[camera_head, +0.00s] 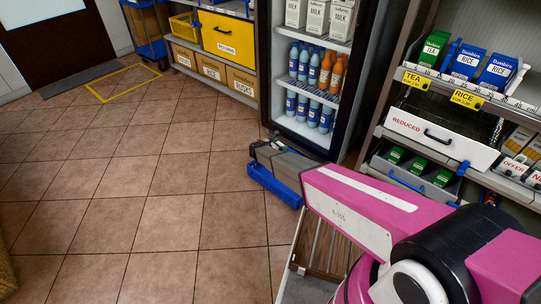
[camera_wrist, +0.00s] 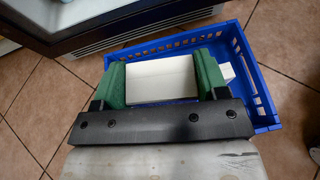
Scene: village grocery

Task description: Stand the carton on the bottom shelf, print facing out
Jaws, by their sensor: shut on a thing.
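My gripper (camera_wrist: 161,72) is shut on a white carton (camera_wrist: 160,82), with one green finger on each side of it. The carton's visible face is plain; no print shows on it. Gripper and carton are over a blue crate (camera_wrist: 250,72). In the camera_head view the blue crate (camera_head: 272,187) is on the floor before the open cooler, with my grey gripper over it hiding much of its inside. The cooler's lowest visible shelf (camera_head: 300,130) holds blue bottles. Milk cartons (camera_head: 318,18) stand on its upper shelf, print outward.
A shelf unit at right holds rice boxes (camera_head: 467,62), a white REDUCED tray (camera_head: 437,136) and a lower bin of green packs (camera_head: 418,165). A wooden slatted thing (camera_head: 325,245) lies beside my arm.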

